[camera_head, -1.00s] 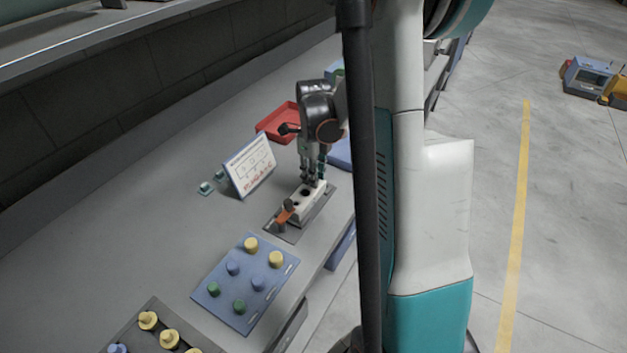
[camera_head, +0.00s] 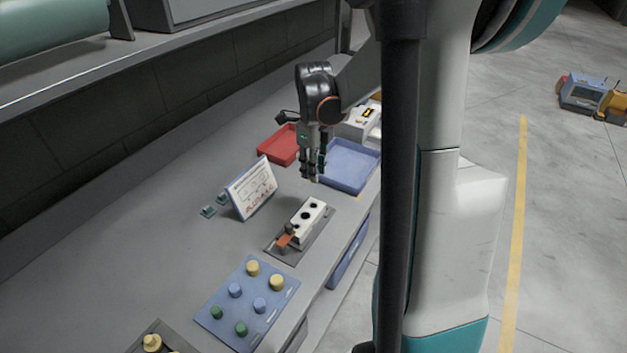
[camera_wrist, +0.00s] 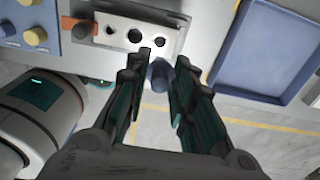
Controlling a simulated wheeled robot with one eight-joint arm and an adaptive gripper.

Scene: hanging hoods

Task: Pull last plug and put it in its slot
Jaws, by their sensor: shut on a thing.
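My gripper (camera_head: 313,172) is above the bench, beyond the white socket block and near the blue tray. In the wrist view its fingers (camera_wrist: 160,75) are shut on a dark blue-grey plug (camera_wrist: 158,73), whose far part shows between the fingertips. The white socket block (camera_head: 310,213) lies on a grey plate on the bench. Its round holes look dark and empty, also in the wrist view (camera_wrist: 121,24). A dark piece with an orange-brown handle (camera_head: 284,240) is at the block's near end.
A blue tray (camera_head: 350,165) and a red tray (camera_head: 278,146) stand behind. A white sign (camera_head: 250,188) leans left of the block. A blue board (camera_head: 262,297) with several coloured pegs lies in front.

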